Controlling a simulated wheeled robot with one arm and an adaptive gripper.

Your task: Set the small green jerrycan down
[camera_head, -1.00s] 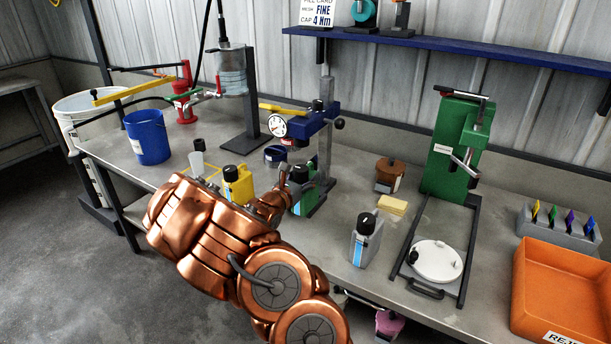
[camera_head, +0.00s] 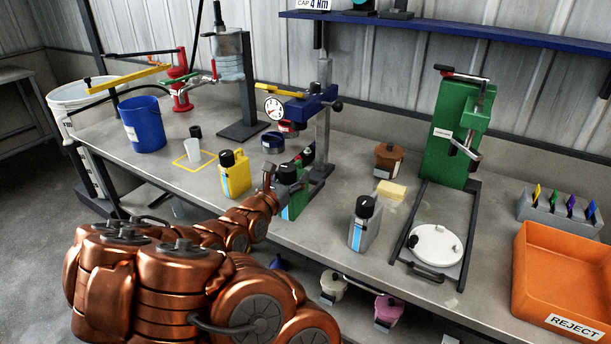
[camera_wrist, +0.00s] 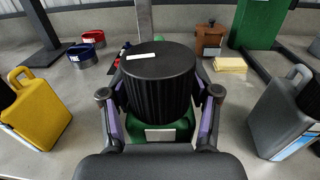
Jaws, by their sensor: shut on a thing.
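The small green jerrycan (camera_head: 297,202) is at the blue capping stand's base in the head view, partly hidden by my gripper. In the wrist view its black cap (camera_wrist: 158,78) fills the middle, with a strip of green body (camera_wrist: 178,132) below. My gripper (camera_head: 272,182) is shut on the jerrycan; its two fingers (camera_wrist: 160,98) flank the cap and neck in the wrist view. The jerrycan looks upright. I cannot tell whether its bottom touches the bench.
A yellow jerrycan (camera_head: 235,177) stands to the left and a grey jerrycan (camera_head: 365,226) to the right. The blue capping stand (camera_head: 312,107) rises behind. A yellow outlined square (camera_head: 186,166) lies left. An orange reject bin (camera_head: 560,275) is far right. Bare bench (camera_head: 322,237) lies between the green and grey cans.

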